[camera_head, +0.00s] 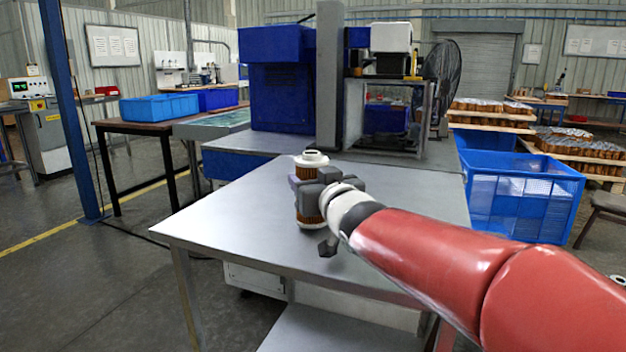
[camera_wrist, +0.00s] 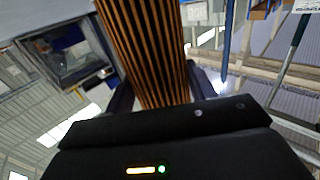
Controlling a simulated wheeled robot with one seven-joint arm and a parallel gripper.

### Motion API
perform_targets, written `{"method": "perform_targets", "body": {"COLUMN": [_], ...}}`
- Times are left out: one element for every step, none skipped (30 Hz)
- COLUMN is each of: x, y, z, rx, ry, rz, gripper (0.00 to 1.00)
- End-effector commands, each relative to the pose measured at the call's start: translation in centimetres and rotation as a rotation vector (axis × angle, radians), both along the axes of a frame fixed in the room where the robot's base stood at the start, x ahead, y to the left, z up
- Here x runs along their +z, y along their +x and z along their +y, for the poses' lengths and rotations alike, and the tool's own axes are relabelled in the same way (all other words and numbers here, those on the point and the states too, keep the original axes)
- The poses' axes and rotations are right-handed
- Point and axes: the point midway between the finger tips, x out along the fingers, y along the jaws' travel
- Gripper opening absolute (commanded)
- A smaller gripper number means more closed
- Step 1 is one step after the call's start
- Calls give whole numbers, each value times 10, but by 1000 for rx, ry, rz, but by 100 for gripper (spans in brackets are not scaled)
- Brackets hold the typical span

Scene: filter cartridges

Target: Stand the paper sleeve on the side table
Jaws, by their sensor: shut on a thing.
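The paper sleeve (camera_head: 311,218) is a cylinder with brown-orange pleats and a white top cap with a hole. It is upright over the grey metal table (camera_head: 225,215) in the head view. Its lower end looks at or very near the tabletop; I cannot tell whether it touches. My gripper (camera_head: 308,187) is shut on the sleeve around its middle, reaching in from the right. In the wrist view the sleeve's pleats (camera_wrist: 150,45) run between the two dark fingers. The gripper hides part of the sleeve's middle.
A blue and grey machine (camera_head: 285,85) with an open frame stands at the table's back. A blue mesh crate (camera_head: 520,195) is on the floor to the right. A brown table (camera_head: 150,127) with blue bins stands at the left. The tabletop left of the sleeve is clear.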

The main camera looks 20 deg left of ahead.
Motion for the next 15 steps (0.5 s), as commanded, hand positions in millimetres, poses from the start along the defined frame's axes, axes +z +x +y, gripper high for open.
{"method": "perform_targets", "body": {"x": [0,0,0,0,0,0,0,0,0,0,0,0,0,0,0], "y": [0,0,0,0,0,0,0,0,0,-1,-1,-1,-2,-2,-3], "z": [0,0,0,0,0,0,0,0,0,0,-1,-1,-1,-1,-2], "rx": [0,0,0,0,0,0,0,0,0,0,0,0,0,0,1], "ry": [1,1,1,1,1,1,1,1,1,1,1,1,1,0,-1], "rz": [-1,-1,-1,-1,-1,-1,-1,-1,-1,-1,-1,-1,-1,0,-1], "gripper": [29,29,29,29,29,29,29,29,29,29,29,29,29,29,29]}}
